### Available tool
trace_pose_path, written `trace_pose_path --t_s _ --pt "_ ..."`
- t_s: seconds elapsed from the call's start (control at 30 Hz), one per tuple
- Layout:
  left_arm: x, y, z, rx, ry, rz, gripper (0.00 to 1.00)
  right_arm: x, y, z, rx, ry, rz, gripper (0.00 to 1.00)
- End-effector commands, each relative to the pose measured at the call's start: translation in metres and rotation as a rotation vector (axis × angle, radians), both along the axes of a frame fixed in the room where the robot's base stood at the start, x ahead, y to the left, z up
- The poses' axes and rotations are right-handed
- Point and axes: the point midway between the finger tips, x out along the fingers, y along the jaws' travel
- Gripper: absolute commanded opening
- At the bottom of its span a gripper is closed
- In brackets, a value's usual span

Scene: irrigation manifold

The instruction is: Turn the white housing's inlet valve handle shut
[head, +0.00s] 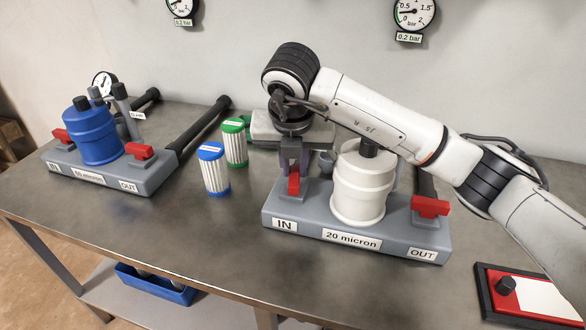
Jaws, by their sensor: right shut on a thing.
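The white housing (362,184) stands on a grey base (383,238) labelled IN, 20 micron and OUT. Its inlet valve handle (294,184) is red, above the IN label. It shows narrow and appears to point toward me, across the length of the base. My right gripper (293,168) reaches down from above and is shut on this handle; its fingers hide part of it. The red outlet handle (430,207) lies along the base at the OUT end. My left gripper is not in view.
A blue housing (94,133) with two red handles stands on another base at the left. Blue-capped (214,169) and green-capped (235,143) cartridges stand between the bases. A red and white panel (533,297) lies at front right. The front middle of the table (190,240) is clear.

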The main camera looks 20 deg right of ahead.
Motion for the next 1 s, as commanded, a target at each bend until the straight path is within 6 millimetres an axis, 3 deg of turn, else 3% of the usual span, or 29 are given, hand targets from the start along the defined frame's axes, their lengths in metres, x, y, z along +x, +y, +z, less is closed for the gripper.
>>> trace_pose_path --t_s 0.4,1.0 --pt "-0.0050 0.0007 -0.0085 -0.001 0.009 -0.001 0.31 -0.0008 -0.0024 0.0004 0.000 -0.001 -0.208 0.00" --pt "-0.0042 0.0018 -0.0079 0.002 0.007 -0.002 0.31 -0.0009 -0.0029 0.0008 0.002 -0.002 -0.244 0.00"
